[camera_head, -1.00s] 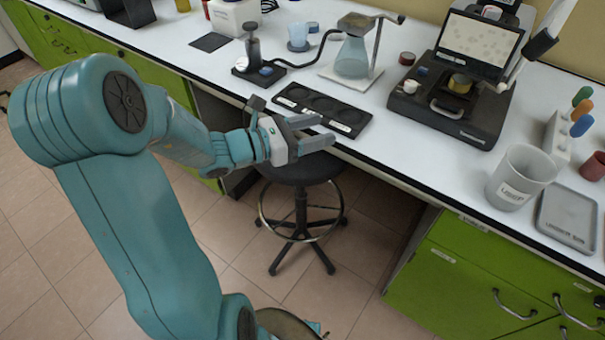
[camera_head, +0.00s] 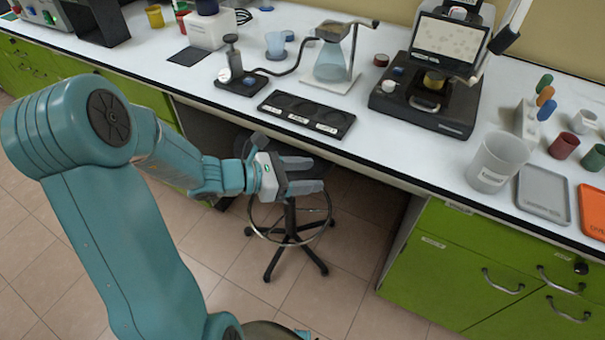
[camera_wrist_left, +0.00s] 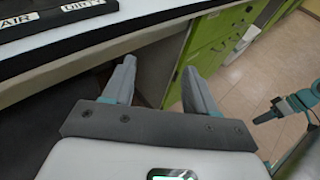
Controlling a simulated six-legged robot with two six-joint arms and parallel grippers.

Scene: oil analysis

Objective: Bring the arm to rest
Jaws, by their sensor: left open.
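My left gripper (camera_head: 306,175) is open and empty in the head view. It hangs in front of the bench's front edge, over the stool, below the level of the white worktop. Its two fingers point right. In the left wrist view the two fingers (camera_wrist_left: 160,82) stand apart with nothing between them. The teal left arm reaches in from the left side of the head view. A teal arm part also shows at the right edge of the left wrist view; I cannot tell its gripper's state.
The white bench (camera_head: 385,140) carries a black three-well tray (camera_head: 307,115), a flask stand (camera_head: 333,62), a black analyser (camera_head: 430,100), a white cup (camera_head: 497,162) and grey (camera_head: 543,193) and orange trays (camera_head: 594,210). A dark stool (camera_head: 290,240) stands below my gripper. Green drawers (camera_head: 480,270) are at right.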

